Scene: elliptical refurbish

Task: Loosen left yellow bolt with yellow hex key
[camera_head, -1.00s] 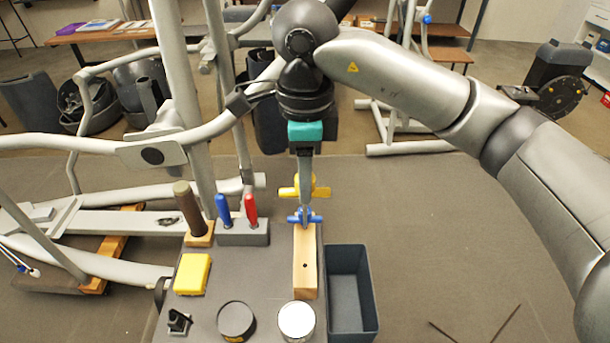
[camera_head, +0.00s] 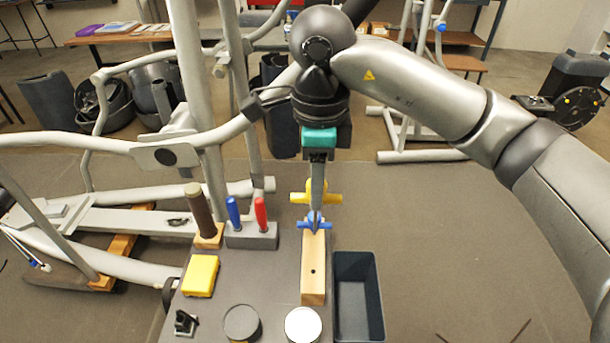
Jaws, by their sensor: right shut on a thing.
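My right gripper (camera_head: 316,198) points down from its teal-banded wrist near the middle of the head view. It is shut on the yellow hex key (camera_head: 331,198), whose T-shaped handle shows on both sides of the fingers. The key is over the far part of the wooden block (camera_head: 313,290). The fingers and the key's grey shaft overlap a blue T-handle (camera_head: 325,223) at the block, so the exact contact is partly hidden. An empty hole shows in the block top. I cannot make out the left yellow bolt. My left gripper is out of view.
On the grey work surface are a tool holder (camera_head: 250,237) with blue and red handles, a yellow block (camera_head: 200,276) and round tins (camera_head: 303,325). A dark bin (camera_head: 358,300) stands right of the wooden block. The elliptical's frame (camera_head: 190,110) rises at left. Open floor lies right.

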